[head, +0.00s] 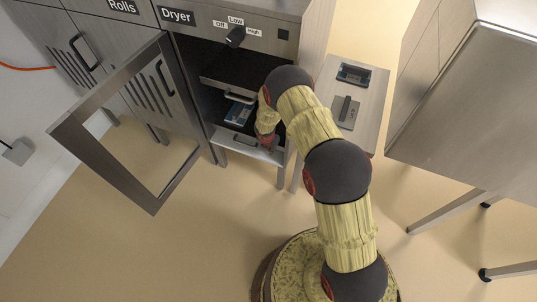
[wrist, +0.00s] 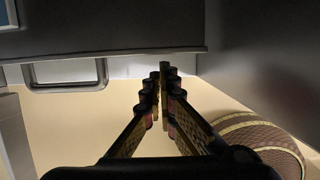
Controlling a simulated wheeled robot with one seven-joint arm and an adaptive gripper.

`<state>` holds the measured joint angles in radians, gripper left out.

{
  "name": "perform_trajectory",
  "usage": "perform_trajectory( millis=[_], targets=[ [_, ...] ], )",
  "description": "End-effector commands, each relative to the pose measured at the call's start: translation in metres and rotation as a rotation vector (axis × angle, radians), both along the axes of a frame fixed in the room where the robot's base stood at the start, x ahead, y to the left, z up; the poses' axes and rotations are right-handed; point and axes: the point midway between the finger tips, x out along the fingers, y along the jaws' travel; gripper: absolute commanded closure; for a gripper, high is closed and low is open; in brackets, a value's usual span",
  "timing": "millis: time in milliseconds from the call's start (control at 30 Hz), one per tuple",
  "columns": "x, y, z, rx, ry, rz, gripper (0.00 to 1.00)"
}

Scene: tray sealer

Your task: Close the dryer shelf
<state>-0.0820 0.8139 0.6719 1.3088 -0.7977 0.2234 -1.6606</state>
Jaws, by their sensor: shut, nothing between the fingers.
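The dryer (head: 270,55) is a grey metal cabinet, and its framed door (head: 75,140) stands open to the left. Inside, a dark upper shelf (head: 230,72) has a handle (head: 240,98). A lower shelf (head: 262,152) with a pale front and a handle (head: 243,140) sits partly out of the opening. A handle on a shelf front also shows in the wrist view (wrist: 65,88). My gripper (head: 270,140) is at the right part of the lower shelf front, partly hidden by my arm. In the wrist view my gripper (wrist: 163,75) is shut and empty, its tips close to a pale surface; contact is unclear.
A blue-and-white item (head: 238,112) lies on the lower shelf. A side table (head: 365,110) with dark and grey items stands right of the dryer. A large metal cabinet (head: 470,100) is further right. Floor in front of the dryer is clear.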

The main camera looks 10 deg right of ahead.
Motion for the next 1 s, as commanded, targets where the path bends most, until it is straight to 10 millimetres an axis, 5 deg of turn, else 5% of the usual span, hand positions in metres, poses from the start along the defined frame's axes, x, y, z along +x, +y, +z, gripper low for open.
perform_trajectory(
  millis=[1000],
  targets=[
    [0.032, -0.022, 0.002, 0.001, -0.003, 0.0, 1.0]
  ],
)
